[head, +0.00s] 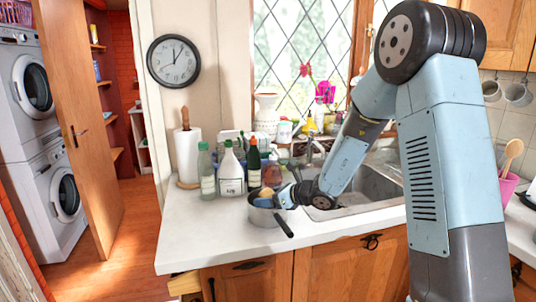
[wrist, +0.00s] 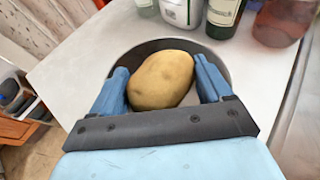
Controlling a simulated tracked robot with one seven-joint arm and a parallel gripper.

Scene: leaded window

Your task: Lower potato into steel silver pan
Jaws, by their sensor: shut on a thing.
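The steel silver pan (head: 262,218) stands on the white counter left of the sink, its dark handle pointing toward the front. The potato (wrist: 161,80) is yellow-brown and sits between the two blue fingers of my gripper (wrist: 165,90). In the wrist view the round pan rim (wrist: 222,64) shows around and behind the potato. In the head view my gripper (head: 275,197) is at the pan's opening, with the potato (head: 266,193) at rim height. My gripper is shut on the potato. Whether the potato touches the pan bottom is hidden.
Several bottles (head: 230,172) stand close behind the pan, and a paper towel roll (head: 188,155) stands to the back left. The sink (head: 372,185) lies right of the pan. The counter's left front (head: 195,235) is clear.

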